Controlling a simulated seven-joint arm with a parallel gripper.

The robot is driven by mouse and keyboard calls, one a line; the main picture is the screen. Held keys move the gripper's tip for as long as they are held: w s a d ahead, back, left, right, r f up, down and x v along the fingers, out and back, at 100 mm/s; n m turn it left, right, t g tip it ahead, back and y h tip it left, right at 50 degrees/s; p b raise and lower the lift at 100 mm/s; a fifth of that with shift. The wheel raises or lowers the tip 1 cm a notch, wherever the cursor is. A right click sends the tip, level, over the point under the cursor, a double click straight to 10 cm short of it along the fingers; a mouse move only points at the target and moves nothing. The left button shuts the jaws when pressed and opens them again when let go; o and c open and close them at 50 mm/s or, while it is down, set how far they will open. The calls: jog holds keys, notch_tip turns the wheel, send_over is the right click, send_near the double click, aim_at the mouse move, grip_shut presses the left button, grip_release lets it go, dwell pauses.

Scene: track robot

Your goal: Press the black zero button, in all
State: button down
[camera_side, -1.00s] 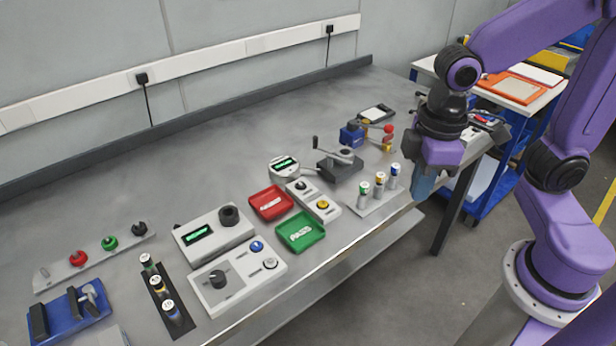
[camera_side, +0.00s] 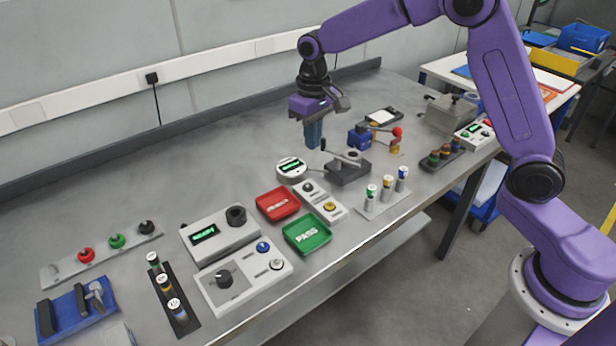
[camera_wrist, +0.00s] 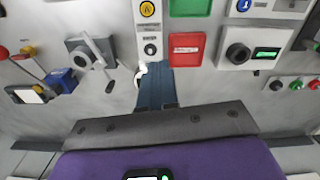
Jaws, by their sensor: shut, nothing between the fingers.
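A black button (camera_side: 308,187) sits at the far end of a small grey box that also bears a yellow button (camera_side: 329,206). In the wrist view the black button (camera_wrist: 150,49) is just beyond my fingertips, with the yellow button (camera_wrist: 147,8) further off; the lettering is too small to read surely. A round gauge (camera_side: 291,168) with a lit display stands beside the box; my fingers partly hide it in the wrist view. My gripper (camera_side: 312,143) has blue fingers, shut and empty, pointing down above the bench behind the gauge, apart from the button.
A red tray (camera_side: 277,204) and a green tray (camera_side: 307,234) lie beside the button box. A lever device (camera_side: 347,168) stands to its right. Another black button (camera_side: 147,227) is on a strip at the left.

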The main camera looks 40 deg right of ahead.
jog(key=m, duration=0.2)
send_over(309, 186)
notch_tip(309, 186, down, 2)
jog(key=shift+a, duration=0.1)
jog(key=shift+f, duration=0.1)
notch_tip(309, 186, down, 14)
jog(key=shift+r, duration=0.1)
dwell(0.5)
jog(key=shift+s+f, duration=0.1)
jog(key=shift+f, duration=0.95)
notch_tip(309, 186, up, 15)
jog(key=shift+w, duration=0.3)
